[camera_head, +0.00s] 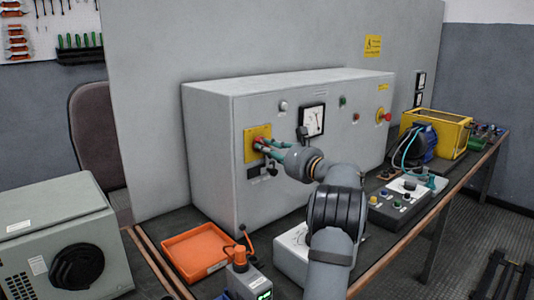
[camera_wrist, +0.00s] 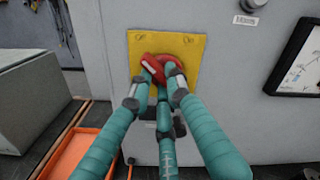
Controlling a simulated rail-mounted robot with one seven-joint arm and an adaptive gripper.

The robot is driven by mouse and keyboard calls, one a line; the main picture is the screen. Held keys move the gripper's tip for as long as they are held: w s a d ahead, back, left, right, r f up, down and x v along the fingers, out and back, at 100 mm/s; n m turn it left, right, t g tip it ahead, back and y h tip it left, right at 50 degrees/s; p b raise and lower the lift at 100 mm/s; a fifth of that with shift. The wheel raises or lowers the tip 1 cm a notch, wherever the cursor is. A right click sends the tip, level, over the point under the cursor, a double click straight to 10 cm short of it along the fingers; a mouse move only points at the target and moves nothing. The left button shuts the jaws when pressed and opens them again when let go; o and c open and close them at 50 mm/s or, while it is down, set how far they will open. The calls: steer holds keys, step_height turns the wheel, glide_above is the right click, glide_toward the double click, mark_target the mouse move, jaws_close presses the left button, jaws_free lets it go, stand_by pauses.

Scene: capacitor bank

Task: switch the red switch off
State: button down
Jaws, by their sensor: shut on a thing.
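The red switch (camera_wrist: 153,65) is a rotary knob on a yellow plate (camera_wrist: 186,52) on the front of the grey cabinet. In the wrist view the knob looks tilted, with a pale mark on its left part. My gripper (camera_wrist: 158,80) has its teal fingers closed around the knob, and the fingertips hide part of it. In the head view my gripper (camera_head: 262,143) reaches the yellow plate (camera_head: 250,154) at the left of the cabinet front, and the red switch (camera_head: 258,143) is mostly covered by the fingers.
The grey cabinet (camera_head: 225,190) also carries a meter (camera_head: 312,121) and a red emergency button (camera_head: 384,115). An orange tray (camera_head: 196,250) lies below the plate on the bench. Small control boxes (camera_head: 398,198) and a yellow-framed machine (camera_head: 450,130) stand to the right.

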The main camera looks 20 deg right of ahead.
stand_by(0.3)
steer(key=c, duration=1.7)
jaws_free()
steer(key=shift+o, duration=0.3)
steer(key=v, duration=1.2)
